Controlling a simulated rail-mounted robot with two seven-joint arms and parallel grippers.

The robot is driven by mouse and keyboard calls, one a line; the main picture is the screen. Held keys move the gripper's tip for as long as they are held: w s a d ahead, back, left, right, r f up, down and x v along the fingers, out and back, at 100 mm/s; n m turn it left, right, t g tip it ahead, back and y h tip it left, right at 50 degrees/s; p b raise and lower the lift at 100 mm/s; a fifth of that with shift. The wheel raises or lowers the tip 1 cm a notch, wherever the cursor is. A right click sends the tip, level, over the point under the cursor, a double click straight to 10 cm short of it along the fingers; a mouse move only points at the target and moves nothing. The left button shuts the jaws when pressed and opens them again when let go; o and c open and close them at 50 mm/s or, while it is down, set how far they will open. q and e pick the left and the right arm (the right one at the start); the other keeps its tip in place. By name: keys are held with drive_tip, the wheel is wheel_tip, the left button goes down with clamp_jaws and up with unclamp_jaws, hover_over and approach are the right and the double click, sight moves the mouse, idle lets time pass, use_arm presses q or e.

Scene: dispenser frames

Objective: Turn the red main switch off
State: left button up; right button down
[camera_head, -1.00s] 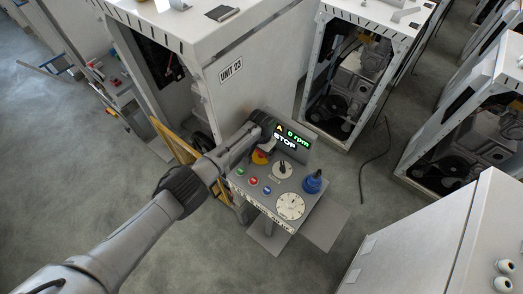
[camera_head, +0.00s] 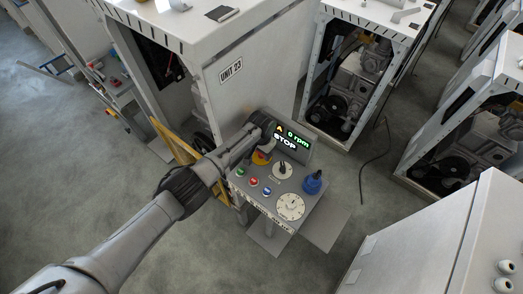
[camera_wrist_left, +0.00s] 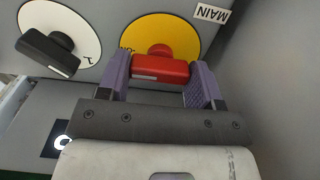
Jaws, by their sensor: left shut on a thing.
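The red main switch (camera_wrist_left: 161,69) is a red knob handle on a yellow disc (camera_wrist_left: 140,32), beside a "MAIN" label (camera_wrist_left: 211,13) in the left wrist view. My left gripper (camera_wrist_left: 161,78) is shut on the red handle, with one purple-grey finger on each side of it. A partly covered marking shows at the disc's left edge. In the head view the yellow disc (camera_head: 261,158) shows at the upper left of the control panel, and my left gripper (camera_head: 263,146) partly hides it. My right gripper is not in view.
The panel carries a display (camera_head: 291,137) reading "0 rpm STOP", a black selector (camera_head: 283,168), a blue knob (camera_head: 313,183), a white dial (camera_head: 290,206) and small coloured buttons. The Unit 23 cabinet (camera_head: 255,55) stands close behind. Floor is clear in front.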

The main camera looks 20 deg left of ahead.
use_arm(q)
drive_tip(key=n+p, duration=0.1)
drive_tip(key=n, duration=0.2)
drive_tip(key=shift+d+r+n+p, duration=0.1)
drive_tip(key=shift+r+n+p, duration=0.05)
drive_tip(key=shift+n+p, duration=0.25)
drive_tip(key=n+p, duration=0.1)
drive_tip(key=n, duration=0.3)
drive_tip(key=shift+n, duration=0.3)
drive_tip(key=n+p, duration=0.1)
drive_tip(key=n, duration=0.4)
drive_tip(key=shift+n, duration=2.2)
drive_tip(key=o, duration=0.9)
